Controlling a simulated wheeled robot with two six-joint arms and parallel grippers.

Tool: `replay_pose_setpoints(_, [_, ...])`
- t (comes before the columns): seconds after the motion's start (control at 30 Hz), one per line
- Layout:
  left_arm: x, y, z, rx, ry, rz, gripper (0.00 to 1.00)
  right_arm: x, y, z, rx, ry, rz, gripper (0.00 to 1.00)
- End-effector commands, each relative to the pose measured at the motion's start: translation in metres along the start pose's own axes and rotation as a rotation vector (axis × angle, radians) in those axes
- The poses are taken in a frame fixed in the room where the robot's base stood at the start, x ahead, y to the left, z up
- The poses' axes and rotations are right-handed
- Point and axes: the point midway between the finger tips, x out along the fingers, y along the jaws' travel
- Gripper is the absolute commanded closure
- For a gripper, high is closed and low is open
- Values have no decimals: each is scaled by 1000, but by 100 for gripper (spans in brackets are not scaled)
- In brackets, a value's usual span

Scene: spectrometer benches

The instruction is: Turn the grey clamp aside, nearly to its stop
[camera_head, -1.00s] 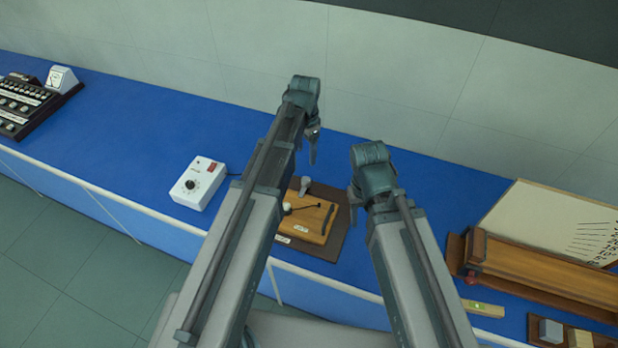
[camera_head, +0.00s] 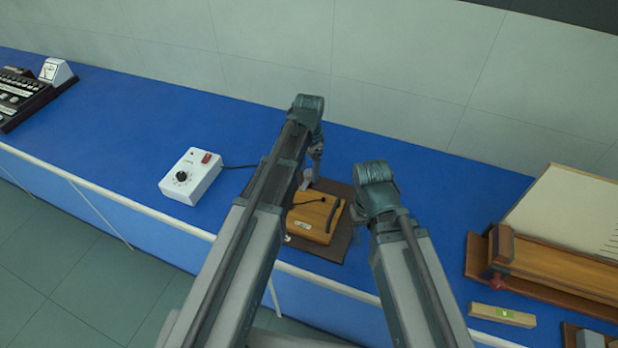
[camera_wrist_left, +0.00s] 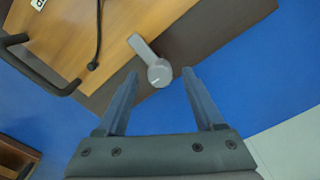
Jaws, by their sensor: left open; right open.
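The grey clamp (camera_wrist_left: 152,62) shows in the left wrist view, a short lever with a round pivot end at the edge of the wooden board (camera_wrist_left: 150,15). My left gripper (camera_wrist_left: 160,78) is open, with its fingers on either side of the clamp's round end; I cannot tell if either finger touches it. In the head view my left gripper (camera_head: 314,165) is over the back of the board (camera_head: 315,222), and the clamp is mostly hidden there.
A white control box (camera_head: 190,177) with a dial stands left of the board. A wooden instrument (camera_head: 550,265) and a small level block (camera_head: 502,315) are at the right. A dark handle (camera_wrist_left: 45,65) sits on the board. The blue bench behind is clear.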

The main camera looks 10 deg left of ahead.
Motion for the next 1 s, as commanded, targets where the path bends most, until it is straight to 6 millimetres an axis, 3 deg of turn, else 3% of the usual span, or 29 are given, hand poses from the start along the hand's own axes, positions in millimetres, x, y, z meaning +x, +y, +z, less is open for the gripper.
replay_pose_setpoints(0.1, [10,0,0,0,0,0,31,10,-1,-1,0,0,0,50])
replay_pose_setpoints(0.4, [9,0,0,0,0,0,33,9,-1,0,0,0,0,50])
replay_pose_setpoints(0.77, [9,0,0,0,0,0,97,9,-1,0,0,0,0,50])
replay_pose_setpoints(1.0, [9,0,0,-5,0,0,100,9,-1,0,0,0,0,50])
